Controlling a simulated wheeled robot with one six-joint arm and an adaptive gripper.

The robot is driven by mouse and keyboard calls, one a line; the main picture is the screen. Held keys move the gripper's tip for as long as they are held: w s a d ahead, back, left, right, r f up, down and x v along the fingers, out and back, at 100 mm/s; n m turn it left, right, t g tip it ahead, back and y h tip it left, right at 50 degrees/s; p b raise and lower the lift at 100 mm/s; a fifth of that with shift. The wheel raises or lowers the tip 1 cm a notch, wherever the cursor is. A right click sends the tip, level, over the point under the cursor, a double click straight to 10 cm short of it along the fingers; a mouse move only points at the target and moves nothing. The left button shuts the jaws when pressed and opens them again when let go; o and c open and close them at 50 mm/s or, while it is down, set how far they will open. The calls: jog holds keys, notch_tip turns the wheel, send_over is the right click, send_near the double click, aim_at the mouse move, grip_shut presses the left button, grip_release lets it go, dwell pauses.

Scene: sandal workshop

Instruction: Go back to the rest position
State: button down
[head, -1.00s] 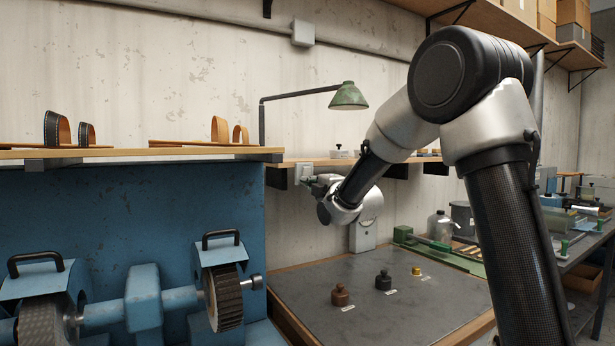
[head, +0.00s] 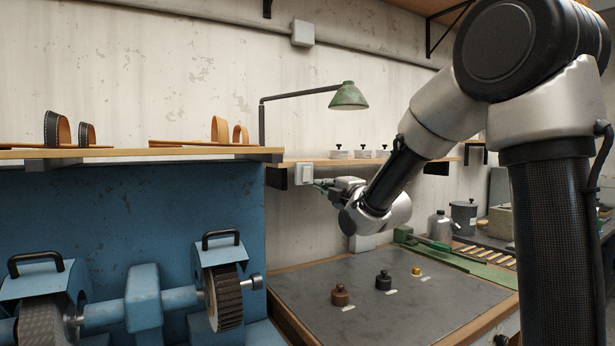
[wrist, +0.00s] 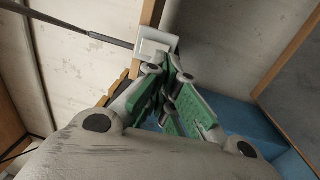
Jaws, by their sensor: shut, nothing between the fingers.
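My gripper (head: 322,185) has green finger pads and is shut and empty. It is in front of the wall, just right of a white wall switch (head: 306,173) under the shelf edge. In the wrist view the closed fingers (wrist: 168,72) point toward the switch plate (wrist: 156,42). The fingertips overlap the plate's lower edge there, and I cannot tell whether they touch it. My forearm hides part of the wall and shelf in the head view.
A green lamp (head: 348,97) hangs above the shelf (head: 295,161). Below is a grey bench top (head: 330,275) with a brown weight (head: 340,295), a black weight (head: 383,280) and a small brass one (head: 416,271). A blue grinding machine (head: 140,215) stands left.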

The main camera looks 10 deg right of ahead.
notch_tip(320, 180, down, 12)
jog(key=s+d+m+g+h, duration=0.2)
jog(key=m+g+h, duration=0.1)
jog(key=m+g, duration=0.3)
jog(key=s+d+f+m+g+h, duration=0.2)
jog(key=s+d+f+m+g, duration=0.35)
jog(key=s, duration=0.45)
jog(key=s+d+r+m, duration=0.1)
jog(key=s+d+m, duration=0.1)
jog(key=s, duration=0.7)
jog(key=s+d+m+g, duration=0.1)
jog(key=s+m, duration=0.3)
jog(key=s, duration=0.5)
jog(key=s+d+r+m+g+h, duration=0.1)
jog(key=s+d+m, duration=0.2)
jog(key=s, duration=0.7)
jog(key=shift+r+m, duration=0.35)
jog(key=shift+m, duration=0.2)
